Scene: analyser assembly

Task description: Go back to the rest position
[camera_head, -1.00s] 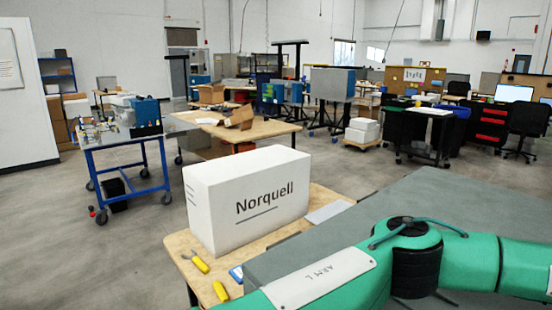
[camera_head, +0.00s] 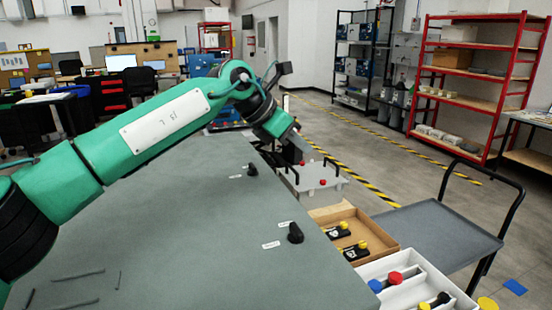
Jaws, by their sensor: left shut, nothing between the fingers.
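My left arm comes in from the left and reaches over the grey bench top (camera_head: 190,220). It ends in my left gripper (camera_head: 302,160), small in the view, past the bench's far edge and in front of a white tray (camera_head: 318,180) with red knobs. The gripper is shut and I see nothing held in it. Whether it touches the tray I cannot tell. My right gripper is out of view.
Black knobs (camera_head: 295,233) stand on the bench top. At its right are a wooden box (camera_head: 381,238) with black and yellow parts and a white bin (camera_head: 437,275) with coloured parts. A grey cart (camera_head: 430,230) and a red shelf rack (camera_head: 478,75) stand beyond.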

